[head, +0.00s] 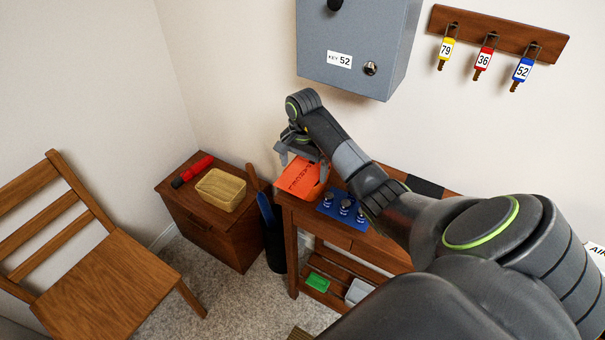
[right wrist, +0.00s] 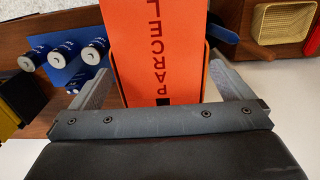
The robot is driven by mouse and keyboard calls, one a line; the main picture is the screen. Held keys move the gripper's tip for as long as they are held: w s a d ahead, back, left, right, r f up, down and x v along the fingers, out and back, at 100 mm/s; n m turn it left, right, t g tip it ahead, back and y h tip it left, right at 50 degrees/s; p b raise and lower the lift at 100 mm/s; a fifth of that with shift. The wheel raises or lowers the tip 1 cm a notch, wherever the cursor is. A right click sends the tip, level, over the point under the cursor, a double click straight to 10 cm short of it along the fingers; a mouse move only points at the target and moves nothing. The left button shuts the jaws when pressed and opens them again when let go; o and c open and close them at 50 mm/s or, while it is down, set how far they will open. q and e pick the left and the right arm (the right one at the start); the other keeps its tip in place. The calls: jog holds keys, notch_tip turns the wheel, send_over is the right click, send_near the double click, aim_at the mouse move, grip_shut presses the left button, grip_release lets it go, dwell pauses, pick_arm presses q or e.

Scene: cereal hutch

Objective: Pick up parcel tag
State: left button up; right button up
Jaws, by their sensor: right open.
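The parcel tag (head: 299,176) is a flat orange card with dark lettering, at the left end of the wooden side table (head: 287,199). In the right wrist view the tag (right wrist: 160,45) reads "PARCEL" and stretches away between my fingers. My right gripper (head: 303,156) is over the tag in the head view. In the right wrist view its two fingers (right wrist: 158,84) are spread, one on each side of the tag. Whether the fingers touch it cannot be told. My left gripper is not in view.
A blue holder (head: 327,209) with several batteries sits right beside the tag. A dark bin (head: 273,246) stands left of the table. A wooden cabinet (head: 225,238) holds a basket (head: 220,190) and a red flashlight (head: 192,172). A grey key box (head: 352,75) hangs above.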

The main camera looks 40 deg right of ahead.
jog(key=c, duration=1)
